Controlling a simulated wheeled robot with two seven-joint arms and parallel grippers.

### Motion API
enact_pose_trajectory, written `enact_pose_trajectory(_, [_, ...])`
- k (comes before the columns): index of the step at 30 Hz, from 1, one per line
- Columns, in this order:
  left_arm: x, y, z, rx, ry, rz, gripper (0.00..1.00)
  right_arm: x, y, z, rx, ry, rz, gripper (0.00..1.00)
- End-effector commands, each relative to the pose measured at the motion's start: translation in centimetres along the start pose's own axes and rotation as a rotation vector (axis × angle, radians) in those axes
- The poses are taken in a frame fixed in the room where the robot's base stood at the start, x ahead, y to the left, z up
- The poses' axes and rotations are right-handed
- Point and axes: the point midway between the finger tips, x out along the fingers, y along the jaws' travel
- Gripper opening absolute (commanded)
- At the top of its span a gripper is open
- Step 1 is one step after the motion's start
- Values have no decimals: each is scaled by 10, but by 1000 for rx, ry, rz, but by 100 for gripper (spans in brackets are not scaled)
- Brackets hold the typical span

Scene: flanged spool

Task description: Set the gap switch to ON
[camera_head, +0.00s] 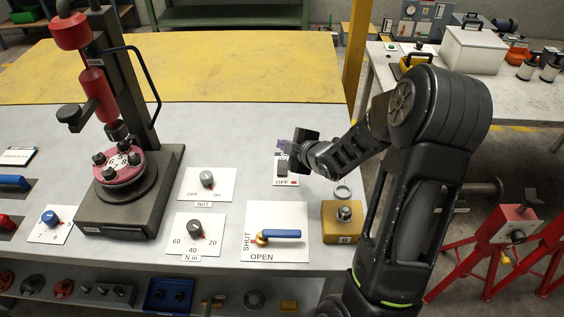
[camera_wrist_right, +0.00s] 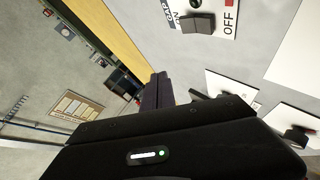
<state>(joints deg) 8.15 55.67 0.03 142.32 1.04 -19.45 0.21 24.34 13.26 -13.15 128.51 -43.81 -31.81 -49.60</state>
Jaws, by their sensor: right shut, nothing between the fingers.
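In the right wrist view the dark switch block (camera_wrist_right: 197,22) shows at the top, between the words GAP ON on one side and OFF on the other. Which way it is set I cannot tell for sure. My right gripper (camera_head: 283,145) is shut and empty, just above the switch's far side; its fingers (camera_wrist_right: 156,92) also show in the right wrist view. My left gripper is out of view.
A NUT selector knob (camera_head: 207,178), an N m dial (camera_head: 195,228) and a blue-handled SHUT/OPEN valve (camera_head: 280,234) sit nearby on the bench. A yellow block (camera_head: 343,228) stands right of the valve. A press (camera_head: 130,200) with a pink flanged spool (camera_head: 118,168) stands left.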

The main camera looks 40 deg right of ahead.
Motion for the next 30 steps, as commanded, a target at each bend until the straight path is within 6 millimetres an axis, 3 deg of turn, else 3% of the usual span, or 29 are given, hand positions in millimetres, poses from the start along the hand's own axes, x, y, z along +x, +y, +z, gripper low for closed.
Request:
enact_pose_trajectory(18, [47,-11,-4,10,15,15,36,52,-40,38,0,0,0,0])
enact_pose_trajectory(30, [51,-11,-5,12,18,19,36,57,-42,41,0,0,0,0])
